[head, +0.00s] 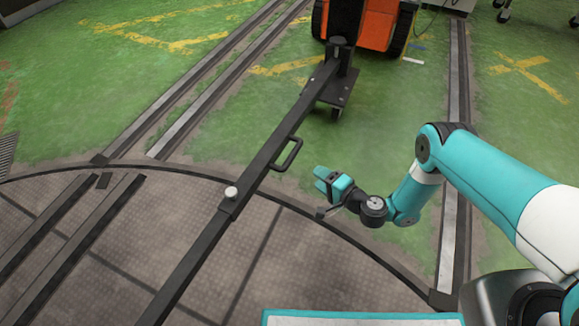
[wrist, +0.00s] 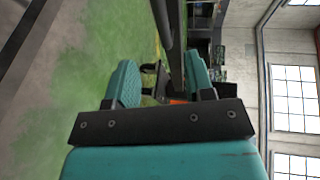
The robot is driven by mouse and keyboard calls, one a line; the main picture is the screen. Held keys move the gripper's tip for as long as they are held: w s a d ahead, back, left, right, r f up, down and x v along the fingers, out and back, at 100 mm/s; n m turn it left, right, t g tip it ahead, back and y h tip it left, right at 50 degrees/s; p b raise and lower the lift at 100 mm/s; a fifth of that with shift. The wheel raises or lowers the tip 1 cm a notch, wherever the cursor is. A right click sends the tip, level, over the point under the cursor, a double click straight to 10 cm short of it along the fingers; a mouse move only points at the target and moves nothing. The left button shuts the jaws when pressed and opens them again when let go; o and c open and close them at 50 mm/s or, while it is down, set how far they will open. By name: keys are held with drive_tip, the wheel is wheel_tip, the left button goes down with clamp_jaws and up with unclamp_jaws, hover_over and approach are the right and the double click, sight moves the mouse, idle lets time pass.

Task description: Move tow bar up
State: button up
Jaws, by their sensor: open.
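The tow bar (head: 255,173) is a long dark beam, sloping in the head view from the turntable at lower left to a small caster plate (head: 333,88) by an orange machine. A dark loop handle (head: 290,156) sticks out from its right side. A pale round knob (head: 231,192) sits on the bar. My gripper (head: 325,180) is open and empty, to the right of the handle and apart from it. In the wrist view the teal fingers of my gripper (wrist: 160,85) are spread, and dark bars (wrist: 172,45) show beyond them; which is the handle is unclear.
The orange machine (head: 376,25) with black tracks stands at the top. The round metal turntable deck (head: 95,262) carries rails at lower left. Floor rails (head: 454,150) run along the right and upper left. Green floor (head: 240,128) is clear around the bar.

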sight(292, 160)
drive_tip(key=b+x, duration=1.3)
drive_tip(key=b, duration=0.3)
drive_tip(key=shift+w+a, duration=0.1)
drive_tip(key=shift+a, duration=0.15)
drive_tip(key=shift+c, duration=0.3)
clamp_jaws()
drive_tip(key=shift+r, duration=0.1)
